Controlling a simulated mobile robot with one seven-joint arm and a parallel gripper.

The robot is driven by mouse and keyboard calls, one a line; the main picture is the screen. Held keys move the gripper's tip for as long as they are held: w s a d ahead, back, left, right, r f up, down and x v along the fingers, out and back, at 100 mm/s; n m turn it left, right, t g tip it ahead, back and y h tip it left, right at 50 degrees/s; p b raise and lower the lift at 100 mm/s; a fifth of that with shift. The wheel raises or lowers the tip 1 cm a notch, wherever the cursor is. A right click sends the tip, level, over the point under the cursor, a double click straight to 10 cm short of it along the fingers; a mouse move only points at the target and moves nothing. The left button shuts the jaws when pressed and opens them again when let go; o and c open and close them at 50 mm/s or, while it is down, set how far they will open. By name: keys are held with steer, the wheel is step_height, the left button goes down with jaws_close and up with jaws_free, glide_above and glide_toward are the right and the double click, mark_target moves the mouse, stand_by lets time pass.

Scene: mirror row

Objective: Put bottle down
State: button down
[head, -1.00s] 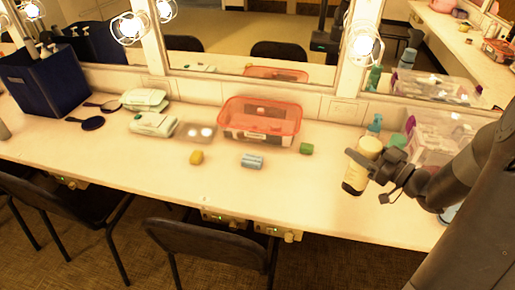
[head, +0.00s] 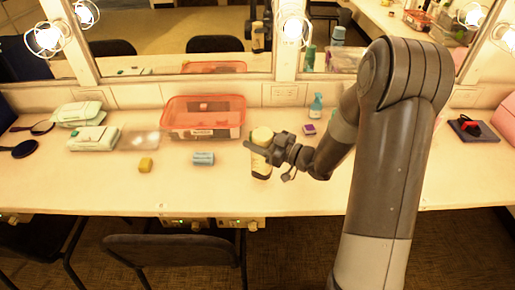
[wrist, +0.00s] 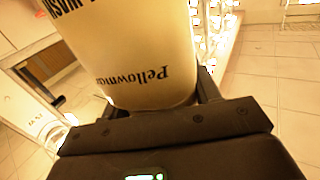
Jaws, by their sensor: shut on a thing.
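The bottle (head: 261,140) is pale cream with a yellowish top and a dark band low on its side. My gripper (head: 259,150) is shut around it and holds it roughly upright over the counter (head: 220,188). I cannot tell for sure whether its base touches the counter. In the wrist view the bottle (wrist: 135,55) fills the space between the fingers of my gripper (wrist: 155,108), its lettering upside down. Its ends are out of that view.
A red-rimmed bin (head: 204,118) stands behind, left of the bottle. The front left counter is clear.

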steer(key=shift+f, duration=2.15)
steer(key=shift+c, duration=2.4)
jaws_free()
